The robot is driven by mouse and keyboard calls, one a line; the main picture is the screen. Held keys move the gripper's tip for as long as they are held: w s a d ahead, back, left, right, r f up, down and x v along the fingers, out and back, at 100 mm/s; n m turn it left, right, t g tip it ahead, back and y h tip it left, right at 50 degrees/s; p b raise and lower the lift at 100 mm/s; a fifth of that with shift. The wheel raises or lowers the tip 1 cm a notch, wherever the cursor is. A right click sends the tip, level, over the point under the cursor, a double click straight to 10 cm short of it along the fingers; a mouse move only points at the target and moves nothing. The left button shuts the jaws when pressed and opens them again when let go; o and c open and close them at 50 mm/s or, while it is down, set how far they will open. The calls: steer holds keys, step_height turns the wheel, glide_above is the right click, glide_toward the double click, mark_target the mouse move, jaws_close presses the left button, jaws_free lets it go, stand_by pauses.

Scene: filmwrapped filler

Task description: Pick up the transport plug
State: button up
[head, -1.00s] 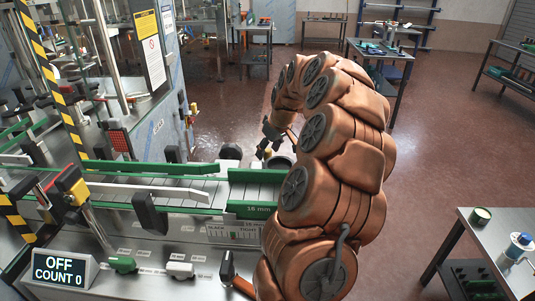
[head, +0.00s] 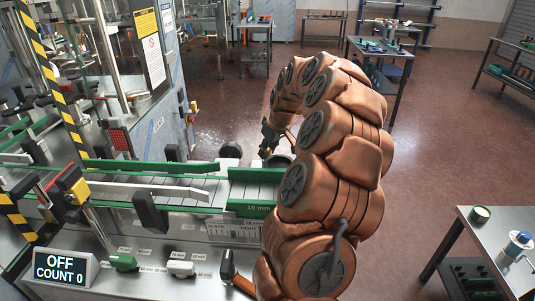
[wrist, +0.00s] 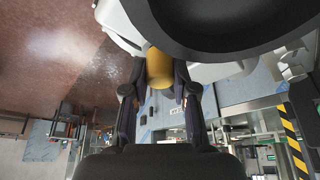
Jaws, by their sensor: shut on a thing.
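In the wrist view, a yellow, rounded piece that looks like the transport plug (wrist: 159,68) sits between the two fingers of my gripper (wrist: 160,90). The fingers are shut on its sides. Its upper end meets a large dark round part and pale parts, and I cannot tell whether it is still seated there. In the head view, my gripper (head: 268,138) is small, just beyond the right end of the conveyor, partly behind my arm. The plug cannot be made out clearly there.
The conveyor (head: 190,180) with green side rails runs to my arm. A display (head: 60,269) reads OFF, COUNT 0. A green piece (head: 124,263) and a white piece (head: 181,268) lie on the metal deck. A side table (head: 490,235) stands at right. Open floor lies behind.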

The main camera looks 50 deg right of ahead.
steer(key=shift+r, duration=0.1)
step_height(320, 180, up, 9)
steer(key=b, duration=0.3)
steer(key=shift+r, duration=0.45)
steer(key=shift+r, duration=0.15)
steer(key=shift+r+p, duration=0.4)
steer(key=shift+r, duration=0.9)
steer(key=shift+a, duration=0.1)
